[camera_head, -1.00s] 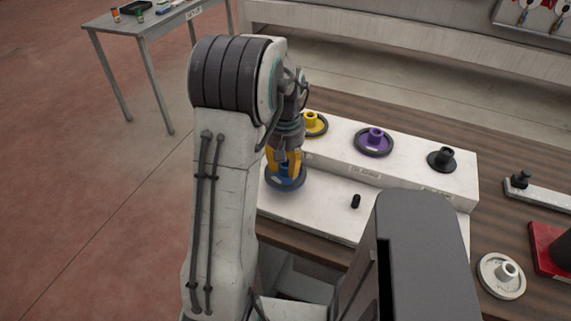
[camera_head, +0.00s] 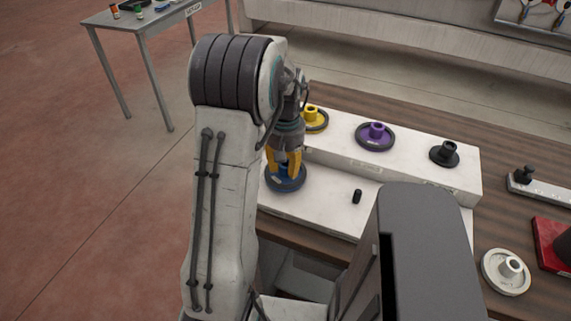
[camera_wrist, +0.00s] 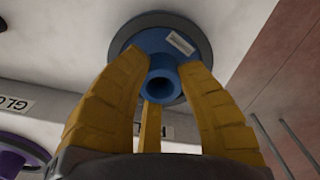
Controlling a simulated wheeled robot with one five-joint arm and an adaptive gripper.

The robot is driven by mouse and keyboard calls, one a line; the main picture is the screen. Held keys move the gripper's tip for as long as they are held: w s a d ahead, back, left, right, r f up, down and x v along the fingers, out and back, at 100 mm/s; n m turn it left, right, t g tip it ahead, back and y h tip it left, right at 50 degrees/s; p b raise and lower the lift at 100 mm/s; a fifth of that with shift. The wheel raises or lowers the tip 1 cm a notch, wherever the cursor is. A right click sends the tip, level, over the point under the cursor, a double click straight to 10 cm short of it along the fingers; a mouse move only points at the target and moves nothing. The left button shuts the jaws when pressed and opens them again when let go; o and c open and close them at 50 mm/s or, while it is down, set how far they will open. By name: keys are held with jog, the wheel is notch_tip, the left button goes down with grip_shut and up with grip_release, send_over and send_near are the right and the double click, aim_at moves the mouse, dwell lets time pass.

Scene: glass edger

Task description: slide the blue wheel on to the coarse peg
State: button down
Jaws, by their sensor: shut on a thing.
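The blue wheel (camera_head: 287,184) is at the left end of the lower white step, flat or nearly flat. My gripper (camera_head: 284,168) is above it with its yellow fingers shut around the wheel's hub. In the wrist view the blue wheel (camera_wrist: 181,45) lies beyond the fingers, its hollow hub between them (camera_wrist: 160,85). Whether it rests on the step or hangs just over it, and whether a peg is under it, I cannot tell. A short bare black peg (camera_head: 357,196) stands on the lower step to the right. No label reading "coarse" is legible.
On the raised step are a yellow wheel (camera_head: 316,124), a purple wheel (camera_head: 374,136) and a black wheel (camera_head: 444,154). A pale wheel (camera_head: 506,272) lies on the wooden bench at right, near a red block (camera_head: 552,250). The lower step is clear between the blue wheel and the black peg.

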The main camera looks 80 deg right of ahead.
jog(key=shift+f+b, duration=0.4)
jog(key=shift+f, duration=0.15)
jog(key=c, duration=0.9)
grip_release()
jog(key=shift+o, duration=0.2)
notch_tip(320, 180, up, 12)
dwell(0.3)
